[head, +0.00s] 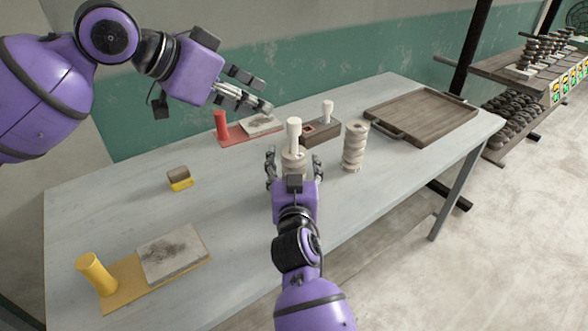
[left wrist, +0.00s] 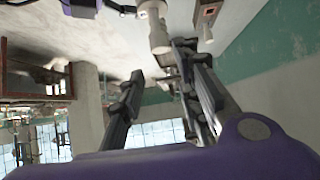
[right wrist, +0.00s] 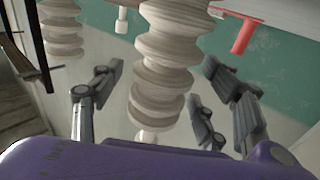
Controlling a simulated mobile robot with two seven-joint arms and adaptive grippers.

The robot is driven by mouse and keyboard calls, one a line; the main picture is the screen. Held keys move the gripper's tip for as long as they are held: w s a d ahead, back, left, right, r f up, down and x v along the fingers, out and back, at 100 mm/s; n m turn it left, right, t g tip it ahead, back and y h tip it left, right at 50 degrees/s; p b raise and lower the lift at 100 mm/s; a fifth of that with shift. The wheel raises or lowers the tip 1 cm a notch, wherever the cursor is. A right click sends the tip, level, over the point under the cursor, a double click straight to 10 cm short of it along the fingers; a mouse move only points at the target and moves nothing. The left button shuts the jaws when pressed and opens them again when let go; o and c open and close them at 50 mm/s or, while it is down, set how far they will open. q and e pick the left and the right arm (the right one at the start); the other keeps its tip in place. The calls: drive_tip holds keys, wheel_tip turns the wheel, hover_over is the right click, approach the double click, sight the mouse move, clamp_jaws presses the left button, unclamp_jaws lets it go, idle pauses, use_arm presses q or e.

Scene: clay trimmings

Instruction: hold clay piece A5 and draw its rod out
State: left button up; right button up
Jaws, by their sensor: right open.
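A pale ribbed clay piece (head: 293,163) stands upright on the table with a white rod (head: 294,130) sticking out of its top; I cannot read any label on it. My right gripper (head: 294,157) is open, with its fingers on either side of this piece. In the right wrist view, which is upside down, the ribbed clay (right wrist: 163,70) stands between the spread fingers, apart from them. My left gripper (head: 264,95) is open and empty, up and left of the rod. The rod (left wrist: 158,36) shows beyond its fingers in the left wrist view.
A second ribbed column (head: 355,148) stands close to the right. Behind are a brown block (head: 320,133) with a white rod in it and a red board (head: 236,132) with a red handle. A wooden tray (head: 420,112) lies at right. The table's left middle is mostly free.

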sight(288, 127)
use_arm(q)
drive_tip(key=shift+o, duration=0.4)
use_arm(e)
clamp_jaws()
use_arm(q)
drive_tip(key=shift+o, duration=1.2)
drive_tip(key=shift+f, duration=0.2)
drive_tip(key=shift+o, duration=0.2)
drive_tip(key=f, duration=0.1)
drive_tip(key=f+h, duration=0.1)
drive_tip(key=f, duration=0.1)
drive_tip(key=f+g+h, duration=0.1)
drive_tip(key=f, duration=0.1)
drive_tip(key=shift+s+d+f+n, duration=0.15)
drive_tip(key=shift+s+f+n, duration=0.05)
drive_tip(key=shift+s+n, duration=0.2)
drive_tip(key=w+d+f+m, duration=0.1)
drive_tip(key=w+d, duration=0.1)
drive_tip(key=w+d+f+h, duration=0.1)
drive_tip(key=w+d, duration=0.1)
drive_tip(key=d, duration=0.1)
drive_tip(key=w+d+f+m, duration=0.1)
drive_tip(key=w+d, duration=0.1)
drive_tip(key=shift+w+d+f+m+t+h, duration=0.15)
drive_tip(key=shift+d+f+m+t+h, duration=0.15)
drive_tip(key=shift+t, duration=0.1)
